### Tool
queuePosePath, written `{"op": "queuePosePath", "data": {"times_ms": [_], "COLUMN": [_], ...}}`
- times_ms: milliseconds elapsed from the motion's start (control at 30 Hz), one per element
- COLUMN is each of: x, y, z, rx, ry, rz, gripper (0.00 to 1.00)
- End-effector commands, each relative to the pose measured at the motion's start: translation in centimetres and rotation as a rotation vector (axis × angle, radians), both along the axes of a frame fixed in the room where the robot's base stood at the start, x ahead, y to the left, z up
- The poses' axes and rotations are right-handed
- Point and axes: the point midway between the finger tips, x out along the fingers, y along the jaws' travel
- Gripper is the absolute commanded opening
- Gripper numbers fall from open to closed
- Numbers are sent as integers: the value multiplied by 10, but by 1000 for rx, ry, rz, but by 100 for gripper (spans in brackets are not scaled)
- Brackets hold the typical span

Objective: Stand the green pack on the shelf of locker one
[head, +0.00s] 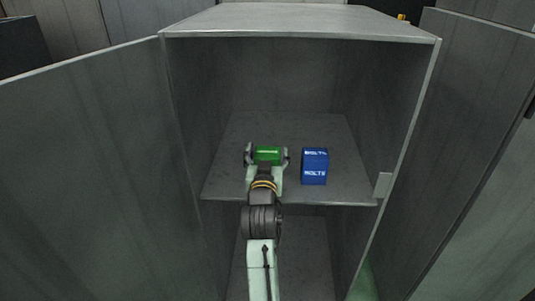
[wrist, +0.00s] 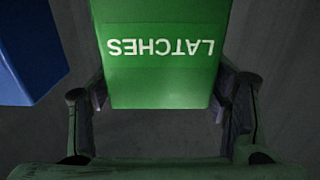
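The green pack (head: 267,154) is inside the open locker, over the left-middle of its shelf (head: 232,182). In the wrist view the pack (wrist: 160,75) shows the word LATCHES upside down. My gripper (head: 266,157) reaches in from the front, with one finger on each side of the pack.
A blue BOLTS box (head: 314,167) stands on the shelf right of the pack, with a small gap; it also shows in the wrist view (wrist: 28,50). The locker doors (head: 85,170) and (head: 468,130) stand open on both sides. The shelf is clear behind the pack.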

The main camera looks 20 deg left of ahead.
Motion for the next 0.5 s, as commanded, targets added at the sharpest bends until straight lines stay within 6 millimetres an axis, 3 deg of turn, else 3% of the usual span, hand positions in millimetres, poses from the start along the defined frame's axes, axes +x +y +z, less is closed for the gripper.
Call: {"op": "queuePosePath", "data": {"times_ms": [500], "x": [-5], "y": [-1], "z": [2], "rx": [0], "ry": [-1], "rz": [0], "gripper": [78]}}
